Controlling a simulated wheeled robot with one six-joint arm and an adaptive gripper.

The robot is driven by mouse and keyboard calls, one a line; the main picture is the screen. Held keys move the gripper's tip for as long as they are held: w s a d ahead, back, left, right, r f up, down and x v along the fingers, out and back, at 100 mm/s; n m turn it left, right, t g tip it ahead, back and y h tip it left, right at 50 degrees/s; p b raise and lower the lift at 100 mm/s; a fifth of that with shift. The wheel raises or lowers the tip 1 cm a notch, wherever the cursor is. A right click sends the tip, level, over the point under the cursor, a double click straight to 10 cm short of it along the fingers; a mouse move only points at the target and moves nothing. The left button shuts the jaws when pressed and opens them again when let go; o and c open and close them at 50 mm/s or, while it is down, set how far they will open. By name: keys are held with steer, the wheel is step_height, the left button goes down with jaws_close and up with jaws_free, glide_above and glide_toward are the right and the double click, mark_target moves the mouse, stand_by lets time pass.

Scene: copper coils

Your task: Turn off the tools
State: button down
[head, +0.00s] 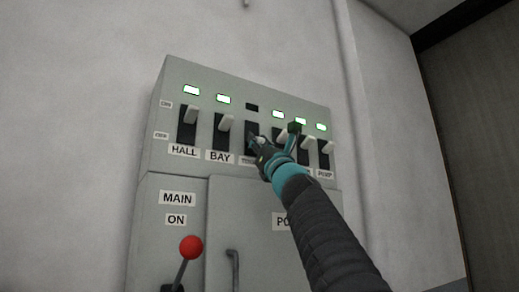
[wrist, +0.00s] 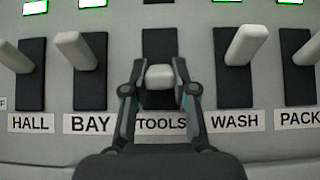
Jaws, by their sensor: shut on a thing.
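The tools switch lever (wrist: 159,77) is a pale knob on a dark plate above the TOOLS label (wrist: 161,124). My gripper (wrist: 159,82) is shut on this lever, one finger at each side. In the head view my gripper (head: 268,148) covers most of the tools switch and part of its label. The tools lever sits low on its plate, while its neighbours' levers stick up higher. The lamp above the tools switch (head: 252,107) is dark.
The HALL lever (head: 190,113), BAY lever (head: 224,121) and WASH lever (wrist: 246,45) stand close by, with green lamps lit above. A red-knobbed main lever (head: 191,247) is below left, by a MAIN ON label. A door handle (head: 233,265) is on the cabinet.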

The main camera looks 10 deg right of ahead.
steer(key=shift+w+f+t, duration=0.1)
steer(key=shift+f+t, duration=0.15)
steer(key=shift+t, duration=0.05)
stand_by(0.4)
steer(key=c, duration=0.9)
jaws_free()
steer(key=shift+a, duration=0.1)
steer(key=shift+v, duration=6.05)
